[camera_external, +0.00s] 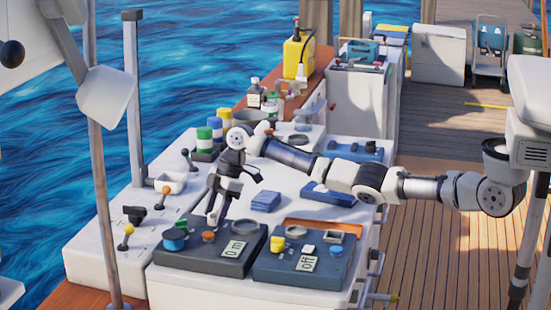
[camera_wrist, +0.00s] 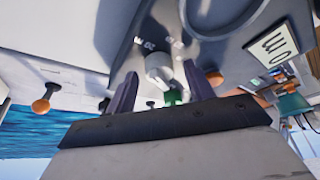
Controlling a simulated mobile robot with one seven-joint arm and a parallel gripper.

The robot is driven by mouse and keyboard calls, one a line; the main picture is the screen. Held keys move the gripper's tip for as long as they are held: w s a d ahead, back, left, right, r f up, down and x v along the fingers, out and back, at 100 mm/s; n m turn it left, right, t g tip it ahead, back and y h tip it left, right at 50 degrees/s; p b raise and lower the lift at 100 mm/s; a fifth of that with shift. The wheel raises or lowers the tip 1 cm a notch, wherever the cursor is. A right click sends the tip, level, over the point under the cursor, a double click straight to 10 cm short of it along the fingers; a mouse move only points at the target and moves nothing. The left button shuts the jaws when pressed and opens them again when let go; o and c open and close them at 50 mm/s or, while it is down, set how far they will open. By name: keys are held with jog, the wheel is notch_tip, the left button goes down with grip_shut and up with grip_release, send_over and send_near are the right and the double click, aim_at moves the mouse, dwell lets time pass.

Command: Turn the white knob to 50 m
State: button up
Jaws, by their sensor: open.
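The white knob (camera_wrist: 158,67) shows in the wrist view on a grey panel, with small printed marks next to it that are too blurred to read fully. My gripper (camera_wrist: 161,72) is open, with one dark finger on each side of the knob. I cannot tell whether the fingers touch it. In the external view my gripper (camera_external: 214,216) points down at the left dark panel (camera_external: 218,268), and the knob is hidden or too small to make out there. A display plate (camera_external: 235,248) on this panel reads 0 m; it also shows in the wrist view (camera_wrist: 273,46).
The left panel also carries a blue knob (camera_external: 174,240), an orange knob (camera_external: 208,237) and a grey ring (camera_external: 242,227) close to my gripper. The right panel (camera_external: 287,270) has a yellow knob (camera_external: 277,244). Levers (camera_external: 165,195) and green and white stacked cylinders (camera_external: 204,139) stand behind left.

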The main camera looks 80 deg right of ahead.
jog(key=shift+f, duration=0.1)
jog(key=c, duration=1)
